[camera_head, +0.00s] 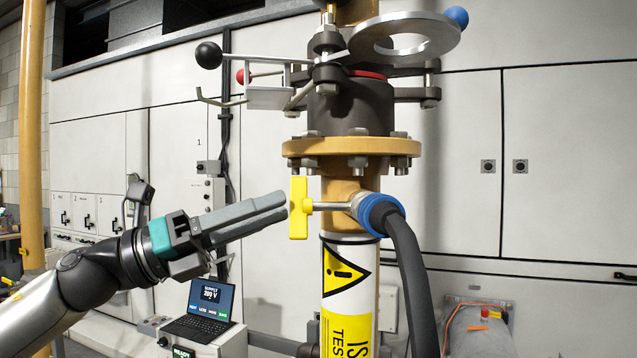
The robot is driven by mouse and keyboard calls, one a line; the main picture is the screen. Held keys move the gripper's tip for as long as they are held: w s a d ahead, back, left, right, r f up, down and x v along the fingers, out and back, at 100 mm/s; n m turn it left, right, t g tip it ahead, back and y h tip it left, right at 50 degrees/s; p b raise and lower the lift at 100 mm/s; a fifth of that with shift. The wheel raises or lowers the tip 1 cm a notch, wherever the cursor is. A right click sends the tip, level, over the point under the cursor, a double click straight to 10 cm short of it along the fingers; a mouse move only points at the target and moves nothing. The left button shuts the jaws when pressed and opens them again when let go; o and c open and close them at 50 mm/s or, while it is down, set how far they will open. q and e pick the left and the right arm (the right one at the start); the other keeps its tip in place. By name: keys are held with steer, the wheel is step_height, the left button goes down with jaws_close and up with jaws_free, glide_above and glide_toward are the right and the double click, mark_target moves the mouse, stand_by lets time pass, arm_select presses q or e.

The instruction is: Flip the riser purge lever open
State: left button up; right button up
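The riser purge lever is a yellow handle (299,208) standing upright on the end of a short silver stem (332,206). The stem runs right to a blue collar (377,213) on the yellow riser, below the flange. My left gripper (284,206) comes in from the left at about the handle's height. Its two grey fingers lie together with nothing seen between them, so it looks shut. Its tips are just left of the handle, with a very small gap or none; I cannot tell if they touch. My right gripper is not in view.
A dark hose (409,275) hangs from the blue collar. Above are a bolted flange (350,147), a valve body and a metal ring (404,36) with a blue ball. A laptop (205,308) stands on a box at lower left. Pale cabinets fill the back.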

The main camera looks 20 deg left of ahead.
arm_select(q)
steer(key=p+x, duration=0.4)
steer(key=x, duration=0.2)
steer(key=shift+a+r, duration=0.1)
steer(key=shift+r, duration=0.05)
steer(key=shift+w+d+p, duration=0.4)
steer(key=shift+d+p, duration=0.15)
steer(key=shift+p, duration=0.25)
jaws_close()
